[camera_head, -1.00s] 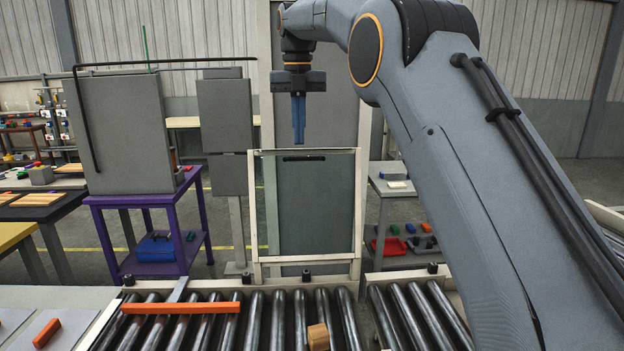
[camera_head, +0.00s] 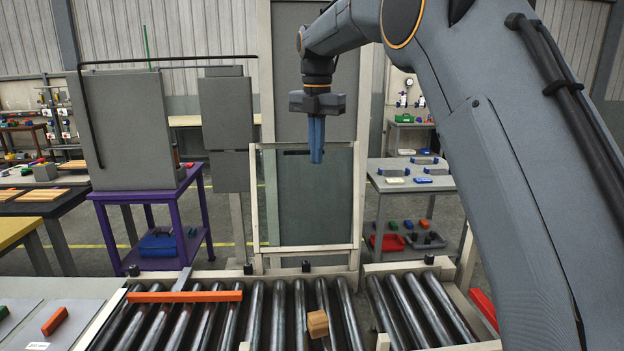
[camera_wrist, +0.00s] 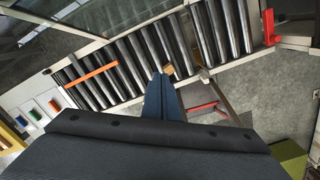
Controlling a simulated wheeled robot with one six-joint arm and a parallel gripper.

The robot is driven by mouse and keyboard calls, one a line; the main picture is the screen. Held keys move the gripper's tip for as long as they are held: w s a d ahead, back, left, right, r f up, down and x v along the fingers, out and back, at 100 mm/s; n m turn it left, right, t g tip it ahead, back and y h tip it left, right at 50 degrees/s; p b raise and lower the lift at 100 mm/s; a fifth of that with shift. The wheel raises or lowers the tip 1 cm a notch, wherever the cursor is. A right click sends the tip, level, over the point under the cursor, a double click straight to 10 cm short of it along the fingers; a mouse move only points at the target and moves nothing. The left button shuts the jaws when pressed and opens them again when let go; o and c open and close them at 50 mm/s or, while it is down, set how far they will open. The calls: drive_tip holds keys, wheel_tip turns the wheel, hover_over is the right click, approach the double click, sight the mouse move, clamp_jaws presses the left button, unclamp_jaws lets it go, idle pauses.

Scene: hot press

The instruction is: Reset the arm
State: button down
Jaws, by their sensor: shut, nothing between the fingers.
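My gripper (camera_head: 316,160) hangs from my arm with its blue fingers pointing down, in front of the upper part of a framed glass panel (camera_head: 300,215). The fingers are pressed together and hold nothing. In the wrist view my gripper (camera_wrist: 163,78) shows as two blue fingers side by side, with the roller conveyor (camera_wrist: 110,80) well below. A small wooden block (camera_head: 318,324) lies on the rollers; it also shows just past the fingertips in the wrist view (camera_wrist: 168,70).
An orange bar (camera_head: 185,296) lies across the conveyor's left rollers. A purple table (camera_head: 140,197) with a grey box on it stands at the left. A grey table (camera_head: 410,185) with small parts stands behind at the right. The air around my gripper looks free.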

drive_tip(key=s+d+f+m+b, duration=0.1)
drive_tip(key=s+d+f+m, duration=0.5)
drive_tip(key=f+m, duration=0.2)
drive_tip(key=s+d+f+m+b, duration=0.2)
drive_tip(key=s+d+f+m, duration=0.4)
drive_tip(key=f+m, duration=0.25)
drive_tip(key=s+d+f+m+b, duration=0.1)
drive_tip(key=s+d+f+m, duration=0.2)
drive_tip(key=s+f+m, duration=0.3)
drive_tip(key=s+d+f+m+t, duration=0.1)
drive_tip(key=s+d+f+m, duration=0.2)
drive_tip(key=s+f+m, duration=0.4)
drive_tip(key=s+m, duration=0.1)
drive_tip(key=s, duration=0.6)
drive_tip(key=shift+d+f+b, duration=0.15)
drive_tip(key=shift+f+b, duration=0.05)
drive_tip(key=shift+b, duration=0.15)
